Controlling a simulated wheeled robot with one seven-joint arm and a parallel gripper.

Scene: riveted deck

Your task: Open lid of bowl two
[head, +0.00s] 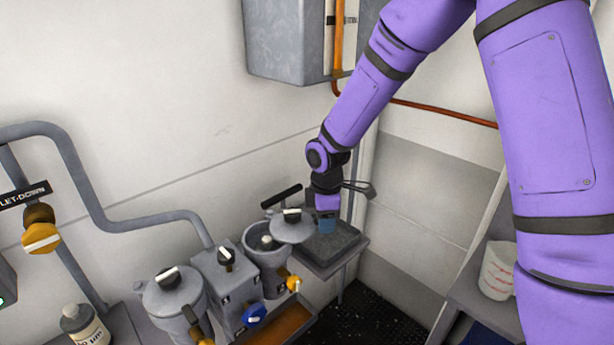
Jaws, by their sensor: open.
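Two grey bowls stand by a grey box. The right bowl (248,250) is partly uncovered, with a small pale knob showing inside. Its round grey lid (290,233) sits off to the right side, with a dark-and-white knob on top. The left bowl (178,318) has its lid (168,294) on. No number is readable on either bowl, so I cannot tell which is bowl two. My gripper (327,225) points down just right of the uncovered bowl's lid, above a grey tray-like stand. The fingers are small in view; it is open, and contact with the lid cannot be told.
The grey stand (345,243) is under my gripper. The grey box (222,285) sits between the bowls, with blue and yellow knobs low in front. A brown-bottomed trough (283,325) lies below. A white container (497,270) stands at right. A wall cabinet (285,45) hangs above.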

